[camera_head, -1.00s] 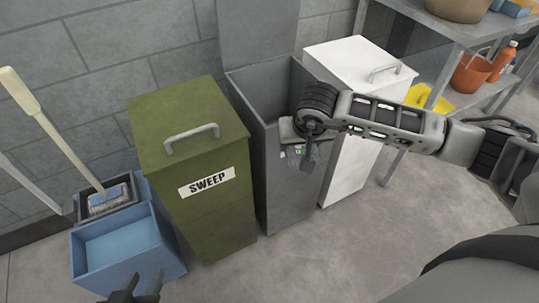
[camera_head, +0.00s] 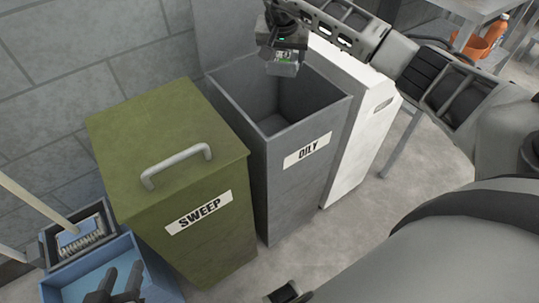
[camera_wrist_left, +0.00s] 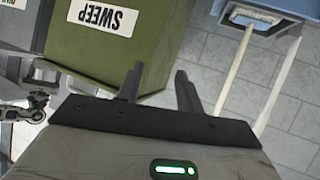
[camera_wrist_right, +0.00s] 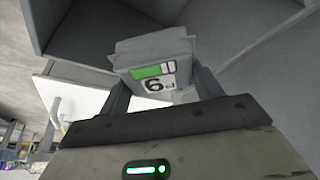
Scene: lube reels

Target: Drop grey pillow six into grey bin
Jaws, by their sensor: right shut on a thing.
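The grey pillow six (camera_wrist_right: 155,68) is a small grey block with a green patch and a "6" label in the right wrist view. My right gripper (camera_wrist_right: 165,95) is shut on it, with a finger on each side. In the head view the pillow (camera_head: 283,66) hangs below my right gripper (camera_head: 285,50), over the rear of the open grey bin. The grey bin (camera_head: 305,148) is marked "OILY", and its lid is raised at the back. My left gripper (camera_wrist_left: 158,90) is open and empty; it also shows at the lower left of the head view (camera_head: 122,285).
A green bin (camera_head: 175,165) marked "SWEEP", with its lid shut, stands left of the grey bin. A white bin (camera_head: 352,140) stands to its right.

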